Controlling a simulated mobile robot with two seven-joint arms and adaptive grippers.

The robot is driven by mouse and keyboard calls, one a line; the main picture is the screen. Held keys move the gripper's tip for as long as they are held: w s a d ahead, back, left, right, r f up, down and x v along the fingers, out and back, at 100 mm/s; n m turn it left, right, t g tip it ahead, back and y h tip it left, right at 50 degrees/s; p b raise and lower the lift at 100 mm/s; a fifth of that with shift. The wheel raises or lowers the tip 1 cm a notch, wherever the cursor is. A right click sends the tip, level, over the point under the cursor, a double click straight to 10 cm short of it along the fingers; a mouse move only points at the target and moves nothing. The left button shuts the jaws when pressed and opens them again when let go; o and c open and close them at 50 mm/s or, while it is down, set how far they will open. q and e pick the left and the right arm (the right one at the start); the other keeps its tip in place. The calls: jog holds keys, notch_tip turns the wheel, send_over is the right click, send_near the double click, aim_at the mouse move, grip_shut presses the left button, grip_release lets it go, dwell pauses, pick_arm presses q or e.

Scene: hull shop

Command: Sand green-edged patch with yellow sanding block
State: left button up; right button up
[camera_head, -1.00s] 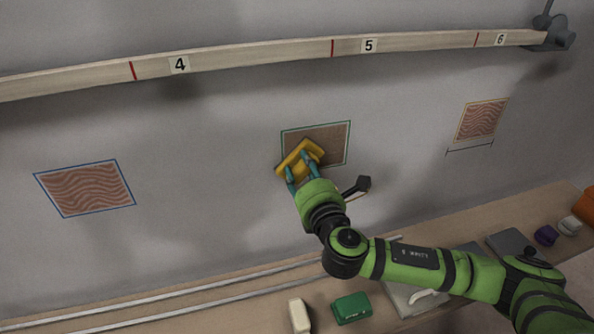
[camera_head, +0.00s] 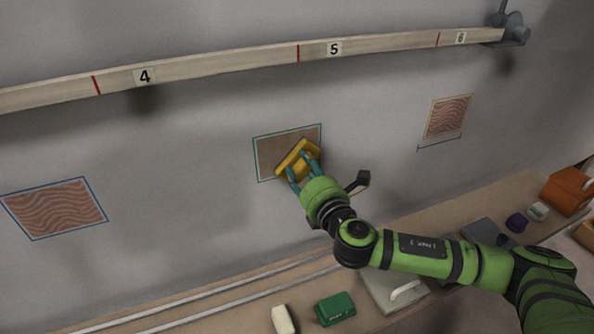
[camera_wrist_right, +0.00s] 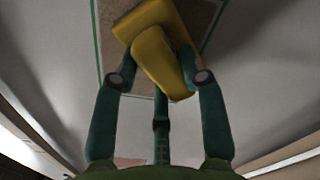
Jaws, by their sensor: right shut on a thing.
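The green-edged patch (camera_head: 271,152) is a plain brown rectangle on the grey wall, below the wooden strip. The yellow sanding block (camera_head: 295,160) lies over the lower right part of the patch and hides some of it. My right gripper (camera_head: 302,172) is shut on the block's handle and holds it against or very near the patch; contact cannot be told for sure. In the right wrist view the block (camera_wrist_right: 153,45) sits tilted between the fingers (camera_wrist_right: 162,80), with the brown patch (camera_wrist_right: 198,18) and its green edge behind it. My left gripper is not in view.
A blue-edged patch (camera_head: 54,208) and an orange-edged patch (camera_head: 447,117), both wavy, flank it. A numbered wooden strip (camera_head: 220,62) crosses above. On the bench (camera_head: 455,215) below lie a green block (camera_head: 334,308), a cream block (camera_head: 283,319) and an orange thing (camera_head: 567,190).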

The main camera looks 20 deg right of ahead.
aim_at(313, 151)
jog(key=shift+d, duration=1.35)
jog(key=d+r, duration=0.1)
jog(key=d+r+p, duration=0.1)
jog(key=d, duration=0.1)
jog(key=shift+w, duration=0.15)
jog(key=shift+a+r+p, duration=0.1)
jog(key=shift+a+p, duration=0.55)
jog(key=shift+a, duration=1.25)
jog(key=shift+a+f+p, duration=0.2)
jog(key=shift+a+p, duration=0.3)
jog(key=shift+a, duration=1.15)
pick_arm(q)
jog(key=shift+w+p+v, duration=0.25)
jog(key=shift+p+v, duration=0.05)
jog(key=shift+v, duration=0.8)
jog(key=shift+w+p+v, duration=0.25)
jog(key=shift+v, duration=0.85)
pick_arm(e)
jog(key=shift+a, duration=1.05)
